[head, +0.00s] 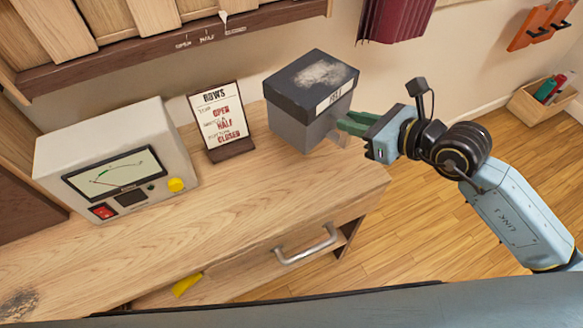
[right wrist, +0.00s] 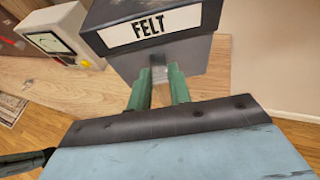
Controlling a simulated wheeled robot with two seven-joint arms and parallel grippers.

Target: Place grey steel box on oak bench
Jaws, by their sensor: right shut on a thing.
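The grey steel box (head: 291,126) has a dark lid and a white label that reads FELT in the right wrist view (right wrist: 192,55). It is at the back right end of the oak bench (head: 235,205), upright. I cannot tell whether its base touches the bench top or hangs slightly above it. My right gripper (head: 346,127) reaches in from the right, its green fingers shut on the box's near right side. The fingers (right wrist: 159,76) also show below the label in the right wrist view. My left gripper is not in view.
A sign card (head: 218,118) on a brown stand is close to the left of the box. A cream meter unit (head: 115,155) with a yellow knob stands further left. The bench's front middle is clear. A drawer handle (head: 306,246) sticks out in front. A dark red hanging thing (head: 395,18) is above right.

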